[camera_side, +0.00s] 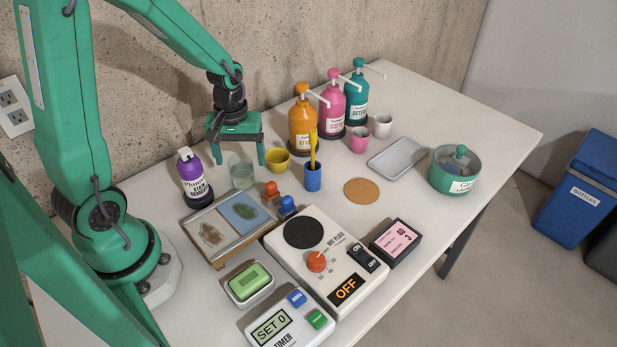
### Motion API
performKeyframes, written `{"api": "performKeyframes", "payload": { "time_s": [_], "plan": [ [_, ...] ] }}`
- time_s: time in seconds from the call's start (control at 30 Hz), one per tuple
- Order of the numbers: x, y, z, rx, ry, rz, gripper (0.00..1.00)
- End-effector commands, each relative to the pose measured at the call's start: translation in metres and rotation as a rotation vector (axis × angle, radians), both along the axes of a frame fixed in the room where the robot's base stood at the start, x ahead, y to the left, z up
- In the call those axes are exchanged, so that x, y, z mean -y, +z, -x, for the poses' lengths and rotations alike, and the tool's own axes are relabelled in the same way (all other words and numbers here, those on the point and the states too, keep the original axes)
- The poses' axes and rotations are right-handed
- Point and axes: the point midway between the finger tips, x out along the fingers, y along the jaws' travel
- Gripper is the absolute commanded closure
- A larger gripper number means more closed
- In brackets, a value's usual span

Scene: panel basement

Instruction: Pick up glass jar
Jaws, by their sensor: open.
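A clear, greenish glass jar (241,173) stands upright on the white table, between a purple bottle and a yellow cup. My gripper (237,158) is just above and around the level of the jar's rim in the picture, pointing down. Its two green fingers are spread apart with nothing held between them. I cannot tell from this one view whether a finger touches the jar.
The purple bottle (194,178) is close left of the jar, and the yellow cup (277,160) close right. Pump bottles (302,127) stand behind. A framed tray (213,254) and a hot plate (345,286) are in front. Bare table (470,105) lies at the right.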

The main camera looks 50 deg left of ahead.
Motion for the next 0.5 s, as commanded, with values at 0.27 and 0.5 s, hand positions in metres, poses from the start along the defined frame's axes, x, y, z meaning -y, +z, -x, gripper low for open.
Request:
{"api": "performKeyframes", "payload": {
  "time_s": [0.27, 0.5],
  "plan": [
    [0.002, -0.022, 0.002, -0.005, 0.0, 0.001, 0.21],
    [0.002, -0.044, 0.002, -0.004, 0.0, 0.001, 0.21]
  ]
}}
